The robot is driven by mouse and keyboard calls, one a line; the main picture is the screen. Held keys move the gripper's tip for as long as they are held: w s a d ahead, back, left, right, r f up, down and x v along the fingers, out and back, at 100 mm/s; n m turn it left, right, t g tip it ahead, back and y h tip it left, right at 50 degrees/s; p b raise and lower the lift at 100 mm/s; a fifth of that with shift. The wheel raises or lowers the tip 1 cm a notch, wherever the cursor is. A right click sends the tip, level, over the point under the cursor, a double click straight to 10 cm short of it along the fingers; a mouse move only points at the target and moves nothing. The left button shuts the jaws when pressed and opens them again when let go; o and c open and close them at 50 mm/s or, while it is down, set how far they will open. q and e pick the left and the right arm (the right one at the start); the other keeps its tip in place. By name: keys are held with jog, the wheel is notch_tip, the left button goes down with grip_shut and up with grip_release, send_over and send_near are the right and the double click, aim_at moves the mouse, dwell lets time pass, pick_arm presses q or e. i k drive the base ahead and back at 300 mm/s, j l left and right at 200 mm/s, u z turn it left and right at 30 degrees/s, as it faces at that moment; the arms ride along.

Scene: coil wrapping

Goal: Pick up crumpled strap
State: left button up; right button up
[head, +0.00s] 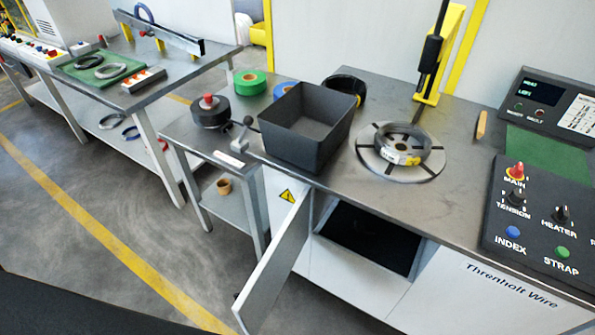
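I cannot make out a crumpled strap for certain in the head view. A small tan piece (481,125) stands on the bench right of the yellow post; it is too small to identify. A grey coil (402,146) with a yellow mark on it lies on the slotted round turntable (372,168). A dark open-topped bin (307,122) stands left of the turntable, and its visible inside looks empty. Neither of my grippers is in view.
A cabinet door (272,262) hangs open below the bench (330,185), beside a dark opening (368,238). A control panel (540,215) fills the right end. A side table (165,90) stands at left.

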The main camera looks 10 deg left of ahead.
aim_at(373, 233)
jog(key=k, duration=0.5)
jog(key=k+z, duration=0.15)
jog(key=z, duration=1.05)
jog(key=k+j, duration=0.1)
jog(key=j, duration=2.45)
